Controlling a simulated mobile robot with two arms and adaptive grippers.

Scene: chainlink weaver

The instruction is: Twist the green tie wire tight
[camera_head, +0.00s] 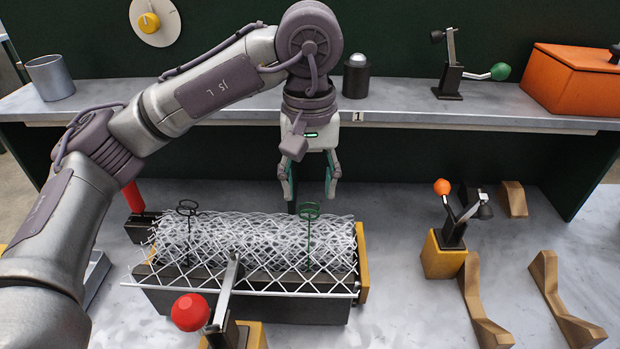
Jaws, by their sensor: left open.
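The green tie wire (310,236) stands upright on the right part of the roll of wire mesh (258,240), with a looped top. A similar black tie wire (187,236) stands on the left part of the roll. My left gripper (311,206) points down, open and empty, just behind and above the green wire's loop, its fingers apart on either side. I cannot tell whether a finger touches the mesh. The right gripper is not in view.
A lever with a red knob (190,312) rises in front of the mesh. A clamp with an orange knob (442,187) and wooden cradles (562,302) stand at right. A shelf (420,103) behind carries a metal cup (50,78), a green-knobbed lever (500,71) and an orange box (575,80).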

